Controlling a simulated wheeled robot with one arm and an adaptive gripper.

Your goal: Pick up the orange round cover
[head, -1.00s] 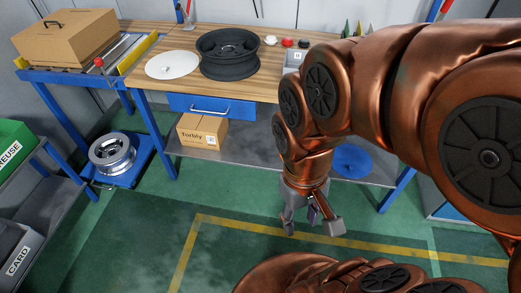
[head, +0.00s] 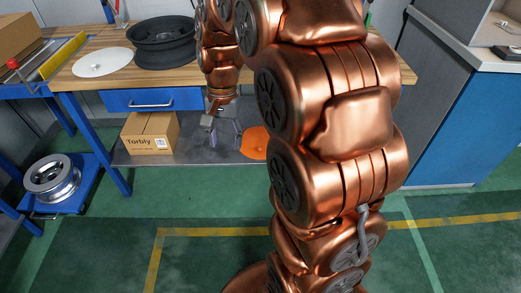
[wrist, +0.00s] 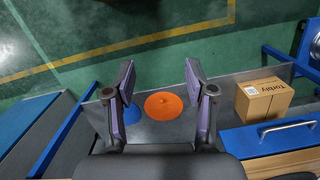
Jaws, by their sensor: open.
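The orange round cover (head: 254,143) lies flat on the grey lower shelf of the workbench, partly hidden by my arm in the head view. In the wrist view the whole orange disc (wrist: 164,105) shows between and beyond my open fingers. My gripper (head: 219,128) is open and empty, pointing down in front of the bench, to the left of the cover in the head view. In the wrist view my gripper (wrist: 158,80) has its two fingers spread wide, and I see no contact with the cover.
A blue round cover (wrist: 129,112) lies beside the orange one, partly behind a finger. A cardboard box (head: 150,133) stands on the shelf (head: 190,155) to the left. The wooden worktop (head: 90,84) and blue drawer (head: 150,99) overhang the shelf. Green floor in front is clear.

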